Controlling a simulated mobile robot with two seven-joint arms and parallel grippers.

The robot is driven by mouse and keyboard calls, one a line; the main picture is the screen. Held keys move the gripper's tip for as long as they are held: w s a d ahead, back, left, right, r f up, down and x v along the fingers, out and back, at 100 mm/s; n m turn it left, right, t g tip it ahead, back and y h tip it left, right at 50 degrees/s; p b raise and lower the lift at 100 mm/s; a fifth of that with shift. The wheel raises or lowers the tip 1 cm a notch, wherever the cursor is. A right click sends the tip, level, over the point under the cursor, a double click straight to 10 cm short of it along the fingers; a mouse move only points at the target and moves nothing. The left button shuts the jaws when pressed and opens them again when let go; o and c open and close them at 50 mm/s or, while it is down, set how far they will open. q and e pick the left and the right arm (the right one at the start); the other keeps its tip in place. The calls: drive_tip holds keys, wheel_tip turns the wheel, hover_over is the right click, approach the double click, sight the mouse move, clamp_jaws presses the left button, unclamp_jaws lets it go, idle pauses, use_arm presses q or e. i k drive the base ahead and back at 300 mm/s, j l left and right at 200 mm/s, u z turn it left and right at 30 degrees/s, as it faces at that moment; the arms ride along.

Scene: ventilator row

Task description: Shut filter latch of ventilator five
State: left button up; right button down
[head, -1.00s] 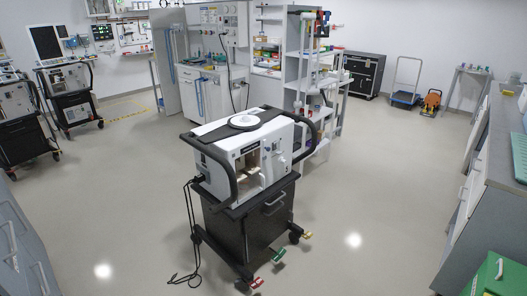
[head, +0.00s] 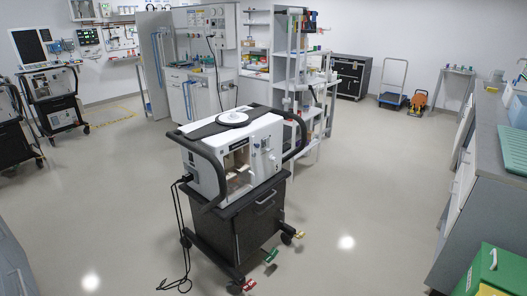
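One ventilator (head: 234,152) stands alone in the middle of the head view. It is a white box with black side handles and a round white disc on top, on a dark wheeled cart (head: 240,222). An open recess (head: 238,167) shows in its front, with small parts inside. The filter latch is too small to make out, and I cannot read a number on the unit. More ventilators (head: 50,84) stand on carts at the far left. Neither of my grippers is in view.
Black cables (head: 180,235) hang from the cart's left side to the floor. Shelving (head: 305,85) stands close behind the ventilator. A grey counter (head: 480,165) runs along the right, with a green box (head: 492,268) at lower right. Floor is clear in front and to the right.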

sight(255, 146)
drive_tip(key=i+l+u, duration=0.15)
drive_tip(key=i+l, duration=0.2)
drive_tip(key=i, duration=0.25)
drive_tip(key=i+l+u, duration=0.15)
drive_tip(key=i+l, duration=0.25)
drive_tip(key=i, duration=0.2)
drive_tip(key=i+l+u, duration=0.1)
drive_tip(key=i+l, duration=0.35)
drive_tip(key=i, duration=0.1)
